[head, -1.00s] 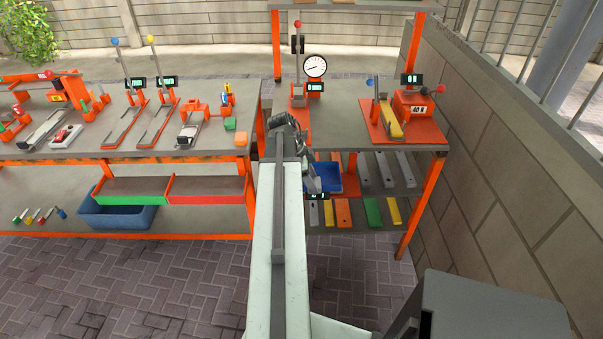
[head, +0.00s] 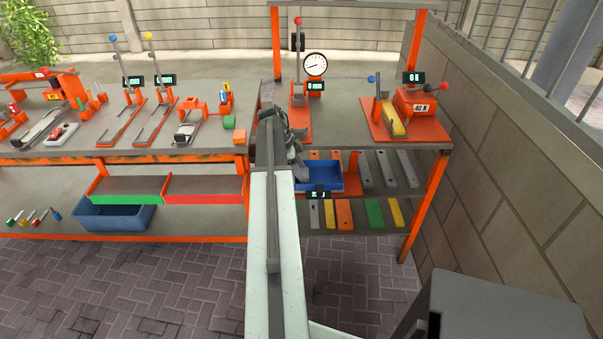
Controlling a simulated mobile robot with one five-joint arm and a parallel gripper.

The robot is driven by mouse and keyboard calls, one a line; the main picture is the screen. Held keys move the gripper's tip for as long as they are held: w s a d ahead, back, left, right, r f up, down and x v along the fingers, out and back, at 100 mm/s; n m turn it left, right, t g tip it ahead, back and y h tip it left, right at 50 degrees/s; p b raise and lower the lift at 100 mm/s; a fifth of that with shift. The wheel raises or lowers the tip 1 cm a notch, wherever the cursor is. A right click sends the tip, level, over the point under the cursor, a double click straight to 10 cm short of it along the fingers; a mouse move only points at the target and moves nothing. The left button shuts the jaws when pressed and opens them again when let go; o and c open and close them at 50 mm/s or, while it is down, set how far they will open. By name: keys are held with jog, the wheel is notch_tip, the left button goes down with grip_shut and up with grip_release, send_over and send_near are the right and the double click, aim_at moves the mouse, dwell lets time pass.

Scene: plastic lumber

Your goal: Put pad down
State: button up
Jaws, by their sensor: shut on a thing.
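My gripper (head: 302,175) hangs at the end of my long pale arm, in front of the right bench's front edge and by the left end of the blue tray on the shelf below. It is small and dark in the head view, and its fingertips are partly hidden by my arm. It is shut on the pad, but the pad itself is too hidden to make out. I cannot tell whether the gripper touches the blue tray (head: 325,187).
The right bench top (head: 345,125) carries a lever press with a dial gauge (head: 314,64) and an orange tester (head: 415,105). Bars lie on the shelves beneath. The left bench (head: 75,143) holds several gauges and small blocks. A wall stands at the right.

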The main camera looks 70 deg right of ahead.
jog(key=shift+r, duration=0.15)
jog(key=shift+f, duration=0.2)
jog(key=o, duration=1.5)
jog(key=shift+r+p, duration=0.45)
jog(key=shift+r, duration=0.05)
jog(key=p+v, duration=1)
jog(key=v, duration=0.1)
jog(key=shift+w+a+r, duration=0.1)
jog(key=shift+w+r, duration=0.05)
jog(key=shift+w, duration=0.05)
